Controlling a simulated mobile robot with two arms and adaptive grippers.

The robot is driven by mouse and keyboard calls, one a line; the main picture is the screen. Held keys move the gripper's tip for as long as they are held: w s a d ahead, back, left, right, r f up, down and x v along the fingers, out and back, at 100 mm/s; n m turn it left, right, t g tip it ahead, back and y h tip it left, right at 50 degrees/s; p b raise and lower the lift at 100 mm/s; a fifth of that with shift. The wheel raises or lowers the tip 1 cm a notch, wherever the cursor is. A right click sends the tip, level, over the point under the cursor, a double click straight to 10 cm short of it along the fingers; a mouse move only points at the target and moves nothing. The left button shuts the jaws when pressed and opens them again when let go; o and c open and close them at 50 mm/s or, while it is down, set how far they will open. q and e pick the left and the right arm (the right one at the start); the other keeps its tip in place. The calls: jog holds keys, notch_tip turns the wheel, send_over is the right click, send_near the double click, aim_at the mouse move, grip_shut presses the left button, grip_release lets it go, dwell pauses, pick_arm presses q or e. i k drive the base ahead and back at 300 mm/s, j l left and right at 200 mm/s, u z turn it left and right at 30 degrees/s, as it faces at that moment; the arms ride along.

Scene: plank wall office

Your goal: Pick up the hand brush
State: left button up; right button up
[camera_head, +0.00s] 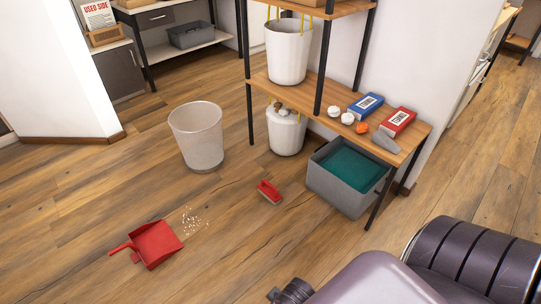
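A small red hand brush (268,192) lies on the wooden floor near the middle of the camera_head view. It is left of a grey bin under the shelf's low board and apart from it. A red dustpan (158,245) lies on the floor further left and nearer to me, its handle pointing left. A patch of small white bits (192,221) is on the floor between dustpan and brush. Parts of my own arm or body fill the bottom right. Neither of my grippers can be seen.
The grey bin with teal contents (347,178) and a white bucket (286,132) stand by the shelf (318,88). The shelf holds boxes and small items. The floor around the brush is clear.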

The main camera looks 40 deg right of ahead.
aim_at(269, 191)
jog(key=z, duration=1.2)
jog(key=i, duration=0.05)
